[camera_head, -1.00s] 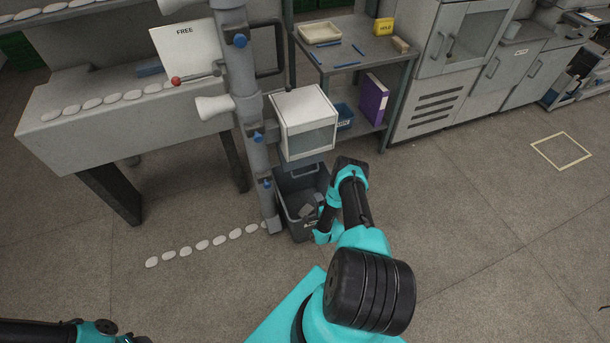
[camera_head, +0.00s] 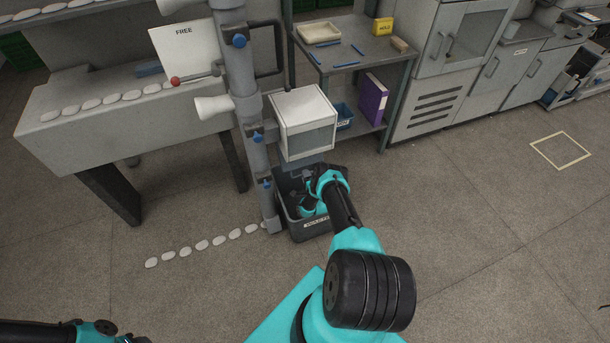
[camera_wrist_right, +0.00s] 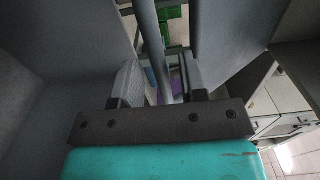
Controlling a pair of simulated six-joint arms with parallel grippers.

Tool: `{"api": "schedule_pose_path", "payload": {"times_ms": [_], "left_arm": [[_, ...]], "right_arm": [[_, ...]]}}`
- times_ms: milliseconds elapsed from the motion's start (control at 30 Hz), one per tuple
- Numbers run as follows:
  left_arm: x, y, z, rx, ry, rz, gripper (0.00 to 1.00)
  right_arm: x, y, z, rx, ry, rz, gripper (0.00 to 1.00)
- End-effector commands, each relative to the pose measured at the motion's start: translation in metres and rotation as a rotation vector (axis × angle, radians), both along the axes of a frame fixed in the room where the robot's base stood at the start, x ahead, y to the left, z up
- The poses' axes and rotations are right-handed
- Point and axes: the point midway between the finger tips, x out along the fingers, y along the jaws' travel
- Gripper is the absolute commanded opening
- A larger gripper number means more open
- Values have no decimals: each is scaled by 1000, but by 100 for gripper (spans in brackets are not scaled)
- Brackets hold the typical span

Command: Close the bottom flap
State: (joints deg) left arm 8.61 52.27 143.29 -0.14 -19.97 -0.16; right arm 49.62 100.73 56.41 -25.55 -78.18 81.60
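The white box (camera_head: 303,115) on the grey column has a grey piece (camera_head: 291,164) just below its underside, probably the bottom flap. My right arm covers much of that area, so I cannot tell the flap's angle. My right gripper is low under the box, over the waste bin, and mostly hidden in the head view. In the right wrist view its two fingers (camera_wrist_right: 161,82) are apart, with a grey bar (camera_wrist_right: 155,45) showing between or beyond them. I cannot tell whether they touch it. Only part of my left arm shows at the lower left; its gripper is out of view.
The dark waste bin (camera_head: 307,227) stands below the box, close around my right gripper. The grey column (camera_head: 252,130) with blue knobs is to its left. A shelf table (camera_head: 355,58) with a purple binder (camera_head: 373,97) stands behind.

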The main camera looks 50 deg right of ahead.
Motion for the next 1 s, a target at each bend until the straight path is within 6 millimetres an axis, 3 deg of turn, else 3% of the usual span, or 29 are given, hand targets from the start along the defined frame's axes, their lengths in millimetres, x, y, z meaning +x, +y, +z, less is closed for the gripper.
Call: {"api": "schedule_pose_path", "payload": {"times_ms": [200,533,933,1000], "left_arm": [[0,0,0,0,0,0,40],[0,0,0,0,0,0,40],[0,0,0,0,0,0,40],[0,0,0,0,0,0,40]], "right_arm": [[12,-6,1,-2,-1,-1,39],[13,-7,1,0,-1,-1,38],[13,-7,1,0,-1,-1,0],[13,-7,1,0,-1,-1,0]]}}
